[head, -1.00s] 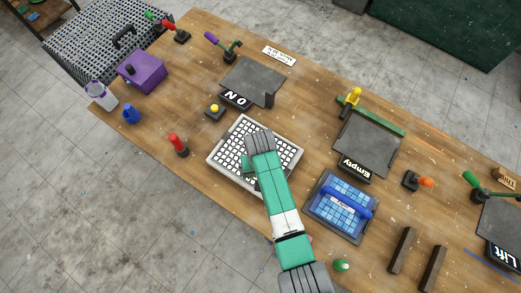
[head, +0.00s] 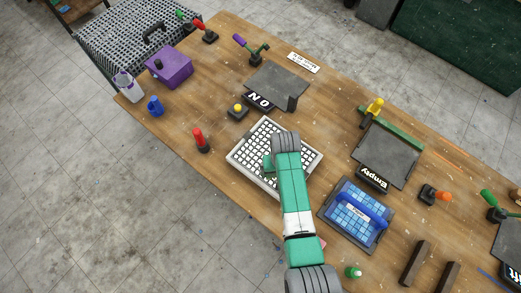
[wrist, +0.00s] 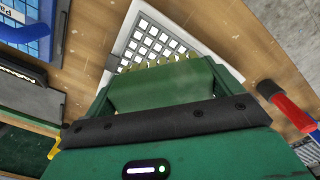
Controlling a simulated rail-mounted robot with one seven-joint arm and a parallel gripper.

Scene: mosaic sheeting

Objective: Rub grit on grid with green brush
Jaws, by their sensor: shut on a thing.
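The white grid (head: 248,172), with many dark-framed white cells, lies on the wooden table under the end of my arm. It also shows at the top of the wrist view (wrist: 128,42). My gripper (wrist: 163,88) is shut on the green brush (wrist: 160,92), whose pale yellow-green bristles point toward the grid. The bristle tips are at or just above the grid; I cannot tell whether they touch. In the head view a green part, brush or gripper, shows left of my wrist, and my arm hides part of the grid. I cannot make out any grit.
A blue tiled tray with a blue handle (head: 362,208) sits right of the grid. A red-handled lever (head: 200,140) stands to the left, and a yellow button (head: 238,110) stands behind. A dark plate marked "Empty" (head: 388,152) lies to the back right.

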